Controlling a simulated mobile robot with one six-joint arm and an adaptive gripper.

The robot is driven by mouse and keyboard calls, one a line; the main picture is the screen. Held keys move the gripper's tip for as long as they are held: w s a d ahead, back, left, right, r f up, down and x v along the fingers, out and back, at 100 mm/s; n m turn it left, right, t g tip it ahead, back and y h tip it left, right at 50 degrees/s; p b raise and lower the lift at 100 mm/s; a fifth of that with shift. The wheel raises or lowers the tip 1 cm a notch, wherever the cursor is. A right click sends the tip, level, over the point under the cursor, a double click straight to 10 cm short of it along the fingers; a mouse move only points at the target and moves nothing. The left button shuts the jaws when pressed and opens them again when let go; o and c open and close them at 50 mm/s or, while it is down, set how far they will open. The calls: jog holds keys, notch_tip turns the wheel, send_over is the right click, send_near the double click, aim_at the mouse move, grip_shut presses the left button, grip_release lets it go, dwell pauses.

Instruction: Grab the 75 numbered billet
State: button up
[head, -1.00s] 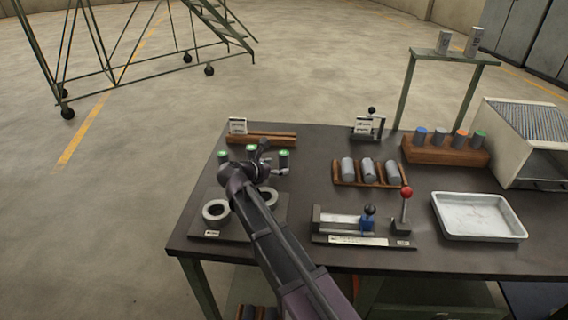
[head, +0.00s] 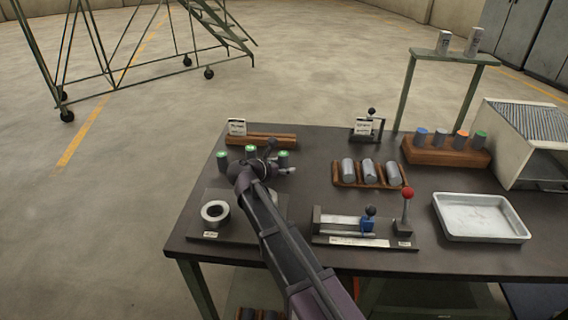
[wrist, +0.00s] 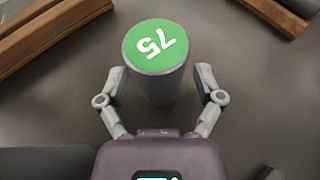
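The 75 billet (wrist: 155,47) stands upright, a grey cylinder with a green top marked 75, in the wrist view. My gripper (wrist: 160,80) is open, with one finger on each side of the billet's near part; a gap shows at both sides. In the head view the rightmost green-topped billet (head: 283,158) appears to be this one, with my gripper (head: 280,158) at it. Two other green-topped billets, a middle one (head: 250,152) and a left one (head: 222,157), stand to the left; their numbers are unreadable there.
A wooden rack (head: 262,141) lies behind the billets. A wooden tray of grey cylinders (head: 368,184), a clamp fixture with a red-knobbed lever (head: 407,195) and a white tray (head: 480,232) stand to the right.

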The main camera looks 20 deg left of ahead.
aim_at(279, 156)
grip_shut()
jog(key=shift+r, duration=0.2)
notch_tip(279, 156, up, 3)
jog(key=p, duration=0.3)
jog(key=shift+r+p, duration=0.2)
jog(key=shift+p, duration=0.2)
jog(key=s+d, duration=0.2)
jog(key=s, duration=0.2)
jog(key=s+d, duration=0.3)
jog(key=s, duration=0.2)
jog(key=s+d+r+p, duration=0.1)
jog(key=s+d, duration=0.1)
jog(key=s, duration=0.3)
jog(key=shift+s+d+r, duration=0.1)
jog(key=shift+d, duration=0.15)
